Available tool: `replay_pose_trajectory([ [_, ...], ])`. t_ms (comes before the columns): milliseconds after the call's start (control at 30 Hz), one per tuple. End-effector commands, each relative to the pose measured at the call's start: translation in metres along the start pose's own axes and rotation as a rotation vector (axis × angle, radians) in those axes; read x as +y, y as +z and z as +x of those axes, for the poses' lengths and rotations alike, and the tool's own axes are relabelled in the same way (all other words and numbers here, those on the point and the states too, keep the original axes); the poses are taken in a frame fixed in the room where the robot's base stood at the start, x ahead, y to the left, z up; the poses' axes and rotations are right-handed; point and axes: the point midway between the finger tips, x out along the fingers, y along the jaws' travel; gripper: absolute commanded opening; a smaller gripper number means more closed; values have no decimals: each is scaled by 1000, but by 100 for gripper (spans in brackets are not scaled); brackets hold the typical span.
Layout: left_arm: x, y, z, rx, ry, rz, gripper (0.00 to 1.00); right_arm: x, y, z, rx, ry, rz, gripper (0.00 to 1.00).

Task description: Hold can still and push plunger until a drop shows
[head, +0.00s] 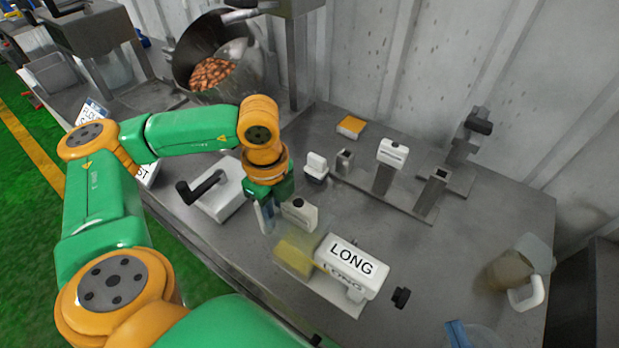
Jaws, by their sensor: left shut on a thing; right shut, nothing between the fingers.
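A small white can-like body (303,217) with a dark cap on top stands near the middle of the bench. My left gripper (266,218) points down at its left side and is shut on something. The fingers hide part of the grip, and the can-like body is the nearest thing to them. The dark cap (298,202) may be the plunger; it is too small to be sure. No drop is visible. My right gripper is not in view.
A white block marked LONG (352,262) and a yellow block (295,258) are close in front. A black knob (401,297) lies to their right. A white box with a black handle (219,190) is to the left. A jug (516,275) stands at right.

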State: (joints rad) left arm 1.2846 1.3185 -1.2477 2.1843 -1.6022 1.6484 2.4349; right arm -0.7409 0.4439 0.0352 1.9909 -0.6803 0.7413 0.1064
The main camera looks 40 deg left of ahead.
Motion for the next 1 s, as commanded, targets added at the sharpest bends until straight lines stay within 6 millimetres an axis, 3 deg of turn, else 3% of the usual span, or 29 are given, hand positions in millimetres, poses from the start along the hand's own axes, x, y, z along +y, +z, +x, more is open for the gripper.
replay_pose_trajectory([
  [633, 0, 0, 0, 0, 1, 0, 0, 0, 0, 0, 0, 0, 0, 0],
  [833, 0, 0, 0, -1, 1, 0, 0, 15, 17, -22, -2, -4, -1, 0],
  [1000, 0, 0, 0, -1, 1, 0, 0, 20, 20, -27, 2, 1, -1, 0],
])
